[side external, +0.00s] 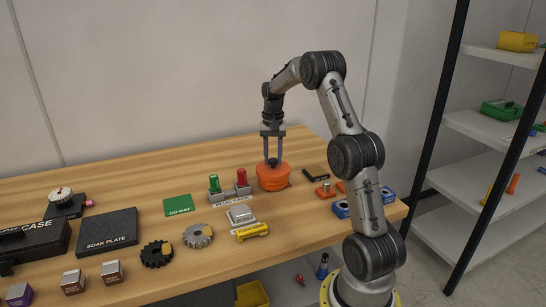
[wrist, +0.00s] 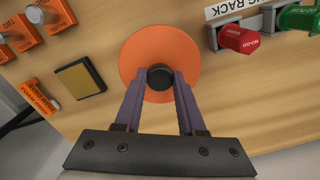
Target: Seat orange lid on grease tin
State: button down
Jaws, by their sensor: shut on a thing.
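The orange lid (wrist: 142,52) is a round disc with a black knob (wrist: 160,77) at its middle. In the side view the orange lid (side external: 268,166) tops a squat orange body (side external: 272,183) on the wooden bench, which looks like the grease tin. I cannot tell whether the lid is fully down or a small gap is left. My gripper (side external: 273,162) points straight down with its two fingers on either side of the knob. In the wrist view my gripper (wrist: 160,84) is shut on the knob, and the disc hides whatever is below it.
The plug rack (side external: 232,197) with green and red plugs stands close left of the tin. A dark block with a tan top (wrist: 79,81) and small orange-based blocks (side external: 325,191) lie to its right in the side view. The bench's back edge is near.

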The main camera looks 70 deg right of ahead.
aim_at(273, 159)
jog(key=shift+c, duration=2.1)
grip_release()
notch_tip(273, 159, up, 14)
jog(key=shift+d, duration=0.15)
jog(key=shift+f, duration=0.15)
